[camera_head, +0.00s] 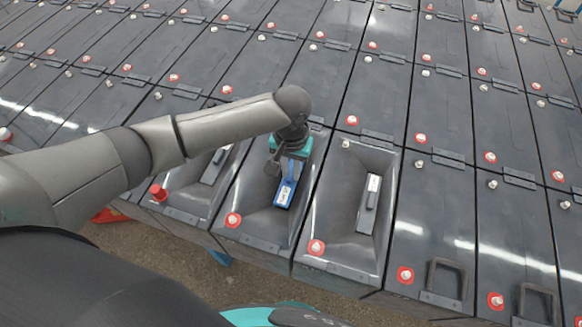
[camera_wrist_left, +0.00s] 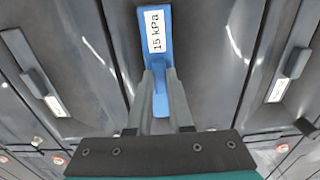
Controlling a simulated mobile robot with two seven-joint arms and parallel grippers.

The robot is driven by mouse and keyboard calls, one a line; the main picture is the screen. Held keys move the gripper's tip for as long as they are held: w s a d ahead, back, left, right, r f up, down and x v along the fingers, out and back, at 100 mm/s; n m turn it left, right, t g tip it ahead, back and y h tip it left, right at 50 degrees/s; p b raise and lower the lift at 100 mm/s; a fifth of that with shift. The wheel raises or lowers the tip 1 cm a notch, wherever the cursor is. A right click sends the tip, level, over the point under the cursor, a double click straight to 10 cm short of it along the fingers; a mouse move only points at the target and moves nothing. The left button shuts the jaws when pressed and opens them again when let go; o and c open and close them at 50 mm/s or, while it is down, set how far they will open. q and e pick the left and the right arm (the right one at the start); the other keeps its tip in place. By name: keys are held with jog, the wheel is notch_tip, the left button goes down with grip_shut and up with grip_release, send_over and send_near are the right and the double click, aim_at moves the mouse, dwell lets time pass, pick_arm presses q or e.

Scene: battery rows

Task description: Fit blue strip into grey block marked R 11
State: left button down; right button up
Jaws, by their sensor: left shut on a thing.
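The blue strip (camera_head: 287,190) has a white label that reads "15 kPa" in the left wrist view (camera_wrist_left: 154,30). My left gripper (camera_head: 292,153) is shut on the strip's near part in the wrist view, with its fingers (camera_wrist_left: 160,80) on both sides. The strip is over or in the sunken top of the middle grey block (camera_head: 245,225). I cannot tell whether it touches the bottom. No marking R 11 is readable on any grey block. My right gripper is not in view.
The neighbouring sunken blocks, left (camera_head: 185,203) and right (camera_head: 340,215), each hold a dark strip with a white label, left strip (camera_head: 214,168) and right strip (camera_head: 369,203). Flat-topped grey blocks (camera_head: 430,215) fill the rest. A red post (camera_head: 158,192) stands up at the left.

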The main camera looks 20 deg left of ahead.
pick_arm(q)
jog(key=shift+f+p, duration=0.5)
jog(key=shift+p, duration=0.05)
dwell(0.9)
jog(key=shift+c, duration=1.3)
grip_release()
jog(key=shift+r, duration=0.1)
notch_tip(320, 180, up, 3)
jog(key=p, duration=0.3)
jog(key=shift+f, duration=0.2)
jog(key=shift+r+p, duration=0.5)
jog(key=shift+r, duration=1.65)
